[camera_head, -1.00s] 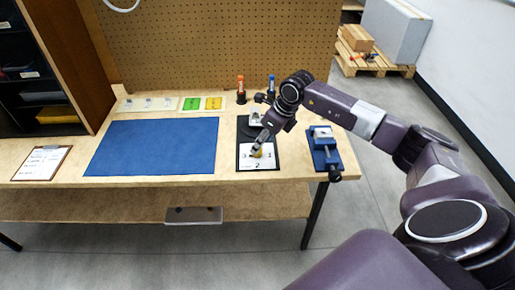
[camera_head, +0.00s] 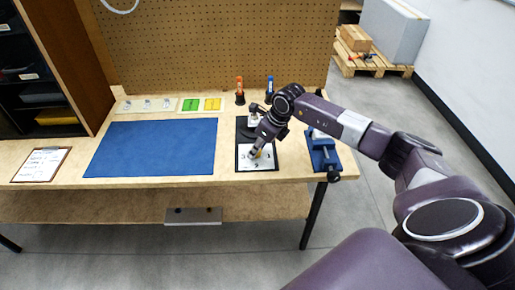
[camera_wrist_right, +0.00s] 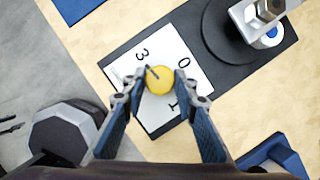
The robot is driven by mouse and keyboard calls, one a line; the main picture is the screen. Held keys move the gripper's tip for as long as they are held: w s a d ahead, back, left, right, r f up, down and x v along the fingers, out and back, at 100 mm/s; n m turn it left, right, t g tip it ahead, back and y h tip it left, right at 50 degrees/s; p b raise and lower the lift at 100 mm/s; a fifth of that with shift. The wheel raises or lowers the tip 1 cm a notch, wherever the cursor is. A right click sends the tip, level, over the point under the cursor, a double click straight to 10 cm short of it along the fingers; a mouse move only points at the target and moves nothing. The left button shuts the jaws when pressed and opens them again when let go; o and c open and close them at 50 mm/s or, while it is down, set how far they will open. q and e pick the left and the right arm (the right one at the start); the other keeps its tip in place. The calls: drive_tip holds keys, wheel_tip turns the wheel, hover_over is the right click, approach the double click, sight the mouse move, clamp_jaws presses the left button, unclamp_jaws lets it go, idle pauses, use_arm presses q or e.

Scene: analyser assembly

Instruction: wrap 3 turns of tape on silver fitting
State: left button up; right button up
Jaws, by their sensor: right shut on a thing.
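My right gripper (camera_wrist_right: 160,97) is shut on a round yellow knob (camera_wrist_right: 159,80), one finger on each side. The knob stands on a white card (camera_wrist_right: 132,68) marked with numbers; 3, 0 and 1 show in the right wrist view. A dark line on the knob points towards the 3. The silver fitting (camera_wrist_right: 268,8) is a hex-shaped metal part at the top right of the right wrist view, cut off by the frame edge, by a round black base. I cannot tell whether tape is on it. My left gripper is not in view.
A blue mat (camera_head: 155,148) lies left of the card. A blue vise (camera_head: 323,150) stands to the right. Orange (camera_head: 239,88) and blue (camera_head: 270,88) items stand at the back. A clipboard (camera_head: 41,164) lies at the far left.

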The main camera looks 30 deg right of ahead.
drive_tip(key=shift+m+h, duration=0.3)
drive_tip(key=shift+m, duration=0.5)
drive_tip(key=o, duration=1.1)
drive_tip(key=shift+o, duration=0.2)
drive_tip(key=shift+r, duration=0.15)
drive_tip(key=v, duration=1.1)
drive_tip(key=shift+s+r, duration=0.3)
drive_tip(key=shift+r, duration=0.05)
